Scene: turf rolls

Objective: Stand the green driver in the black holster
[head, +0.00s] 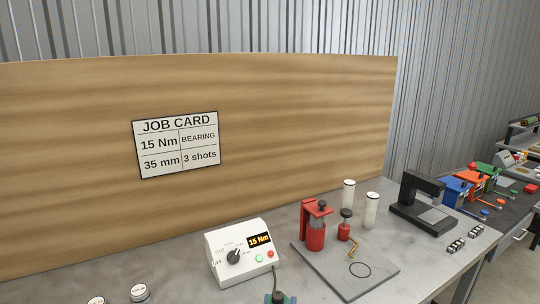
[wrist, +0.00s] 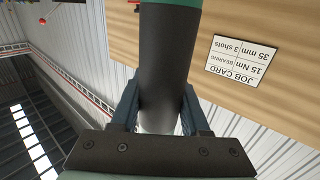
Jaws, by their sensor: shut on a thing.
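My gripper (wrist: 160,98) is shut on the green driver (wrist: 169,48) in the wrist view. The driver shows there as a thick dark grey cylinder between the two fingers, with a green band at the top edge of the picture. In the head view a small dark green and grey end (head: 280,298), apparently the driver's top, shows at the bottom edge. A cable runs from it up toward the white controller (head: 241,252). My gripper is out of the head view. I cannot make out a black holster in either view.
A black frame (head: 412,190) stands to the right. Round-topped items (head: 139,293) lie at lower left.

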